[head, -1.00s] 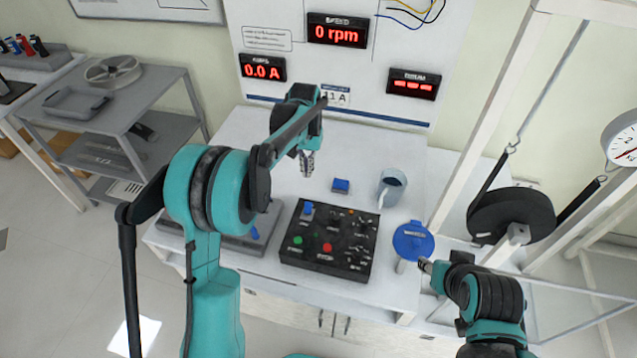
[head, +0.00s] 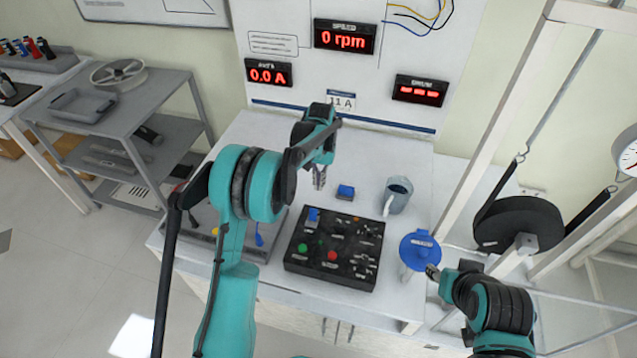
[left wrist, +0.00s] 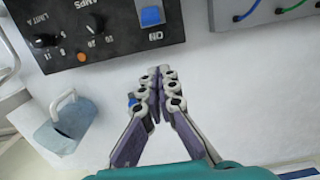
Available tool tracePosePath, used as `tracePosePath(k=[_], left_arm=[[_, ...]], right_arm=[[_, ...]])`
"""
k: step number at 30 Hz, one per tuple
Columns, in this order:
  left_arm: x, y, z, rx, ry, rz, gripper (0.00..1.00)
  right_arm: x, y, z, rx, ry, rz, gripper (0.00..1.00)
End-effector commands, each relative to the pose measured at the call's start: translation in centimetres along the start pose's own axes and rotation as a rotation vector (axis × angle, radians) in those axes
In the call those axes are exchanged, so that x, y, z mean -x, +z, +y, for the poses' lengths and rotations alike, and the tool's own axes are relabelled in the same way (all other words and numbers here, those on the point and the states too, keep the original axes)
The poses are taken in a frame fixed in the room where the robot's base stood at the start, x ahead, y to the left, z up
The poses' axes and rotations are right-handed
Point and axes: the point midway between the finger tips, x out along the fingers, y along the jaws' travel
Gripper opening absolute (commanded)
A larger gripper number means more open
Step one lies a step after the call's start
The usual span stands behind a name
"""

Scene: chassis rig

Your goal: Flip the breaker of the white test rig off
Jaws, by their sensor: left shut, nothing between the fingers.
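A black control box (head: 335,249) lies on the white bench, with a green button, a red button, knobs and a blue switch (head: 313,215) at its far left corner. The blue switch also shows at the top of the left wrist view (left wrist: 151,15), beside a label that reads ON upside down. My left gripper (head: 319,183) is shut and empty, above the bench just behind the box. In the left wrist view its fingertips (left wrist: 160,72) are together, short of the box edge and apart from the switch. My right gripper (head: 432,271) is by the blue-topped stand; its fingers are too small to read.
A small blue block (head: 345,191) and a grey-blue mug (head: 399,194) stand behind the box. A blue round-topped stand (head: 420,251) is to its right. A grey unit with coloured leads (head: 271,221) lies to its left. Displays (head: 344,36) on the wall panel read 0 rpm and 0.0 A.

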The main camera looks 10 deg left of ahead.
Motion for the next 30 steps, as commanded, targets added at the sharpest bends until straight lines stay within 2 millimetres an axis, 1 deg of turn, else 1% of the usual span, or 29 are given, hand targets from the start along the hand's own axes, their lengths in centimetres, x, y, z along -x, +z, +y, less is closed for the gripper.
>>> tracePosePath(k=[1, 3, 8, 9, 10, 12, 18, 30], left_arm=[[-1.4, 0.0, 0.0, 0.000, 0.000, 0.000, 0.00], [-3.0, 0.0, 0.0, 0.000, 0.000, 0.000, 0.00], [-6.4, 0.0, 0.0, 0.000, 0.000, 0.000, 0.00], [-6.6, 0.3, 0.0, 0.000, 0.000, 0.000, 0.00], [-6.1, 0.9, 0.0, 0.000, 0.000, 0.000, 0.00], [-5.7, 1.9, 0.0, 0.000, 0.000, 0.000, 0.00], [-5.1, 3.5, 0.0, 0.000, 0.000, 0.000, 0.00], [-4.9, 3.8, 0.0, 0.000, 0.000, 0.001, 0.00]], right_arm=[[-0.5, 0.3, 0.0, 0.000, 0.000, 0.000, 0.40], [-0.8, 0.6, 0.0, 0.000, 0.000, 0.000, 0.40], [-1.5, 1.1, 0.0, 0.000, 0.000, 0.000, 0.40], [-1.6, 1.2, 0.0, 0.000, 0.000, 0.000, 0.40], [-1.7, 1.2, 0.0, 0.000, 0.000, 0.000, 0.40], [-1.8, 1.2, 0.0, 0.000, 0.000, 0.000, 0.40], [-2.0, 1.4, 0.0, 0.000, 0.000, 0.000, 0.40], [-2.0, 1.4, 0.0, 0.000, 0.000, 0.000, 0.40]])
